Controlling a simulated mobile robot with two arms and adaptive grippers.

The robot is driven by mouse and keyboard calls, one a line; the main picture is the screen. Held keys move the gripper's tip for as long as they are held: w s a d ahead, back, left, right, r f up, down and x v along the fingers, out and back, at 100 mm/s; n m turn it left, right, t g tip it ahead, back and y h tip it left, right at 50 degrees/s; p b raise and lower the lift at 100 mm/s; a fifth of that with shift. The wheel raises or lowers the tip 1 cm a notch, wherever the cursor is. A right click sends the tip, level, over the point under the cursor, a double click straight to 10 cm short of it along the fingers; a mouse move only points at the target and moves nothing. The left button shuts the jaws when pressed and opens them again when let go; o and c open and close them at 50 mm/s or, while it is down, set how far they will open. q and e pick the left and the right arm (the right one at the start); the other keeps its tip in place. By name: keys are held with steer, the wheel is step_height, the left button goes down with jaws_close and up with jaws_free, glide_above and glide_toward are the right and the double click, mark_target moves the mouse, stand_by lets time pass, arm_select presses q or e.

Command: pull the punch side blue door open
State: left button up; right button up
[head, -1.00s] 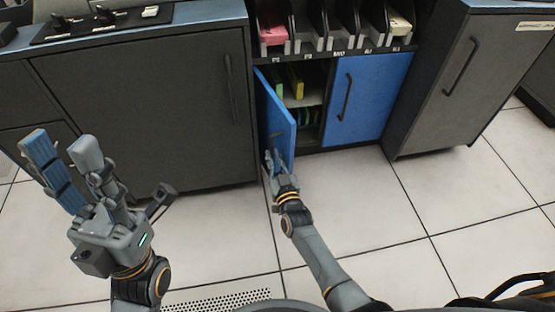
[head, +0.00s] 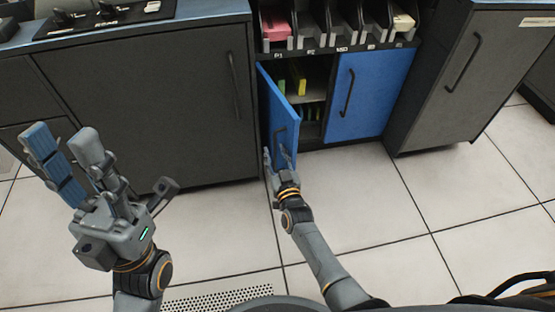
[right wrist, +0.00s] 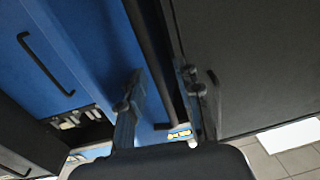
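The left blue door (head: 279,110) of the low cabinet stands partly open, swung toward me from its left edge. Its dark bar handle (right wrist: 150,60) runs between the fingers of my right gripper (right wrist: 168,105) in the right wrist view. Those fingers are apart, with gaps beside the bar. In the head view my right gripper (head: 277,157) is at the door's lower part. The right blue door (head: 358,95) is closed, with its own black handle. My left gripper (head: 63,138) is open and empty, away from the doors at the left.
Green and yellow items (head: 298,78) show on shelves behind the open door. Above are slots with pink cards (head: 276,26) and pale cards (head: 403,21). Dark cabinets stand at left (head: 150,110) and right (head: 450,85). The tiled floor (head: 370,200) in front is clear.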

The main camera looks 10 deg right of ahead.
steer(key=s+d, duration=0.1)
steer(key=s, duration=1)
steer(key=shift+s+d, duration=0.15)
steer(key=shift+s, duration=0.2)
steer(key=shift+r, duration=0.1)
